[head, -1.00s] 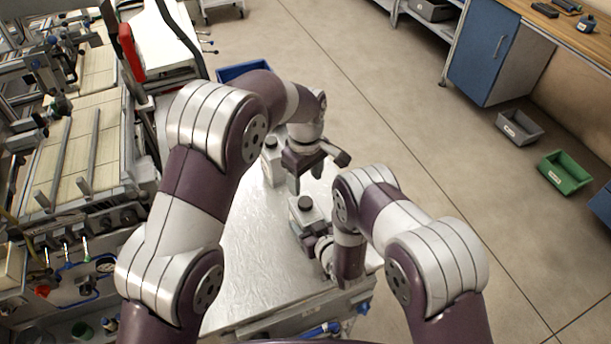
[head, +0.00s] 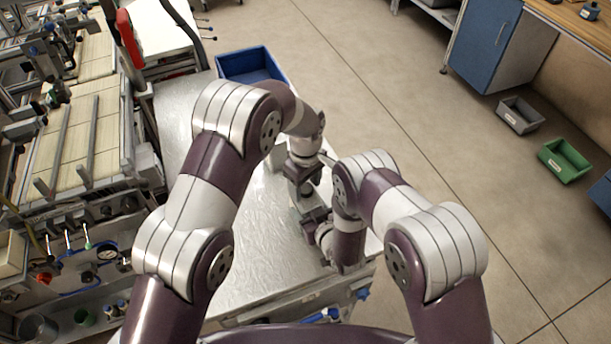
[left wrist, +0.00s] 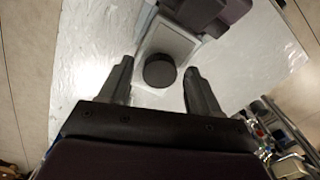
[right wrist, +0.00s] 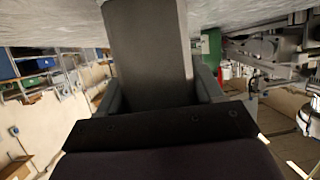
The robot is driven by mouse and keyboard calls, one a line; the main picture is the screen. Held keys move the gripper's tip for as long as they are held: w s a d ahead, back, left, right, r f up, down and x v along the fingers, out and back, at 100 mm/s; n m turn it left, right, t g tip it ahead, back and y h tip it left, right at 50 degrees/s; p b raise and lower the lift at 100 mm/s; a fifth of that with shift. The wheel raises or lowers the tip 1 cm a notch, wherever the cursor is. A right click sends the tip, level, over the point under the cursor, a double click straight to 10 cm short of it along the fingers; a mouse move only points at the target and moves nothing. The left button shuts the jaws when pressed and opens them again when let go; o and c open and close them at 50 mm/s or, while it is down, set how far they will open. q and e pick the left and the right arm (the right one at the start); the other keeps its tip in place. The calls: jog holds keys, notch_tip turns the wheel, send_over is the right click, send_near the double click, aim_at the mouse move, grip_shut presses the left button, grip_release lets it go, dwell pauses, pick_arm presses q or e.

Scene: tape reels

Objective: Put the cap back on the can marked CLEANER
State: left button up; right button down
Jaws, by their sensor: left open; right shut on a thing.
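A grey can (right wrist: 148,50) stands on the metal bench top, and my right gripper (head: 322,230) is shut on its body. In the left wrist view the can's pale square top (left wrist: 172,40) carries a round black cap (left wrist: 160,71). I cannot tell whether the cap is fully seated. My left gripper (head: 307,188) is open above the can, its two fingers on either side of the cap with gaps to it. In the head view my left gripper hides most of the can. No label is readable, so CLEANER cannot be confirmed.
Another pale container (head: 277,152) stands behind my left arm, partly hidden. A blue bin (head: 250,64) is at the bench's far end. The bench top (head: 240,235) is clear left of the can. Machinery (head: 75,140) lines the left side. Grey and green bins lie on the right floor.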

pick_arm(q)
jog(key=c, duration=1.1)
jog(key=m, duration=0.5)
jog(key=shift+m, duration=0.3)
jog(key=shift+c, duration=0.2)
jog(key=m, duration=0.9)
jog(key=shift+f, duration=0.1)
jog(key=o, duration=1.2)
jog(key=shift+o, duration=0.2)
